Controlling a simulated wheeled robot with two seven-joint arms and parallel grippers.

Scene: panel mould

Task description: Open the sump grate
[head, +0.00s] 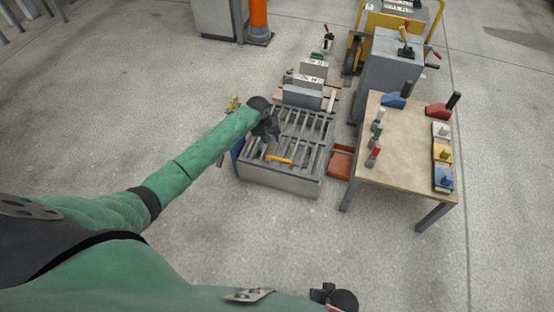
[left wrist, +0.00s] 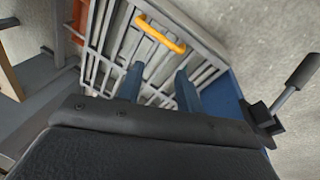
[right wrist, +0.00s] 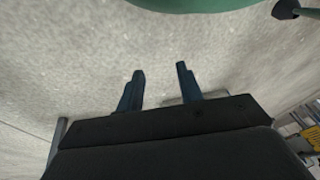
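The sump grate (head: 308,130) is a grey barred panel lying on a low grey box in the middle of the head view. A yellow-orange handle (head: 279,160) sits on its near part. My left gripper (head: 270,135) is above the grate's left part, a little behind the handle. In the left wrist view its two blue fingers (left wrist: 158,85) are apart with nothing between them, and the handle (left wrist: 160,36) lies ahead of the fingertips, not touching them. My right gripper (right wrist: 160,75) is open and empty over bare floor, far from the grate.
A wooden-topped table (head: 405,150) with coloured blocks and handled tools stands to the right. A red-orange tray (head: 341,162) lies between it and the grate. Grey panels (head: 302,96) stand behind the grate. A grey cabinet (head: 390,75) is farther back. Floor in front is clear.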

